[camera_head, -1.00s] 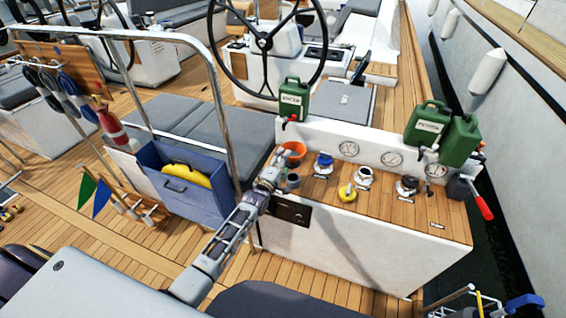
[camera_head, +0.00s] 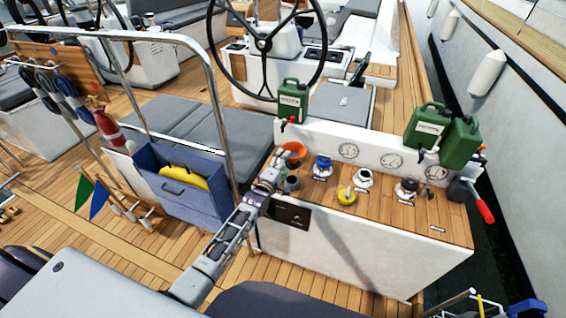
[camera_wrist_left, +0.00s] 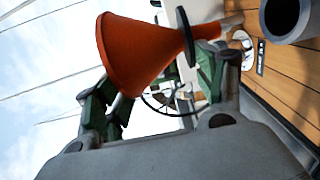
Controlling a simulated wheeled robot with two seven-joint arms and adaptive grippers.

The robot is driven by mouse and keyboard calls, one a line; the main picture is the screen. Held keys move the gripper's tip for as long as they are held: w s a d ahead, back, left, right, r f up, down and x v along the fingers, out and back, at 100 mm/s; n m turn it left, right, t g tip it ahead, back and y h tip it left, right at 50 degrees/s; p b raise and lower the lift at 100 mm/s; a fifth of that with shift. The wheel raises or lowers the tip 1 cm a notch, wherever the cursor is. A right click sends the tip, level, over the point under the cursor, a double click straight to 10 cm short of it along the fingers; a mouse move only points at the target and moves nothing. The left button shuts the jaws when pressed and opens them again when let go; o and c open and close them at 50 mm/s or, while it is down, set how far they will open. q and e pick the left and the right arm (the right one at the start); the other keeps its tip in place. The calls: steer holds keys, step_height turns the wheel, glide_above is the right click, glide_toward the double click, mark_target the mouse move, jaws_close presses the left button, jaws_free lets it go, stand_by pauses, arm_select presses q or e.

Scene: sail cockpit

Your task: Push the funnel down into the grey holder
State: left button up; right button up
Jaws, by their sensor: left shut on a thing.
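The orange funnel (camera_head: 294,150) is above the left end of the wooden counter. It also shows in the left wrist view (camera_wrist_left: 140,55), where its wide mouth faces left and its narrow spout points right, past a dark disc. My left gripper (camera_head: 274,168) is shut on the funnel, with its fingers on either side in the left wrist view (camera_wrist_left: 165,90). The grey holder (camera_head: 292,184) stands on the counter just below the funnel in the head view. In the left wrist view the holder (camera_wrist_left: 288,17) is at the upper right, its open rim apart from the spout. My right gripper is not seen.
On the wooden counter (camera_head: 400,212) stand a blue-capped fitting (camera_head: 322,165), a yellow item (camera_head: 347,196) and other fittings. Green jerrycans (camera_head: 292,100) stand behind. A metal rail (camera_head: 215,95) rises left of my arm, near a blue bin (camera_head: 185,195).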

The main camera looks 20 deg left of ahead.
arm_select(q)
step_height(320, 180, down, 6)
steer(key=b, duration=0.4)
steer(key=shift+r+b, duration=0.1)
steer(key=shift+b, duration=0.2)
stand_by(0.4)
steer(key=shift+f+b, duration=0.3)
steer(key=shift+f, duration=0.15)
stand_by(0.3)
steer(key=shift+f, duration=0.1)
steer(key=shift+f, duration=0.15)
stand_by(0.4)
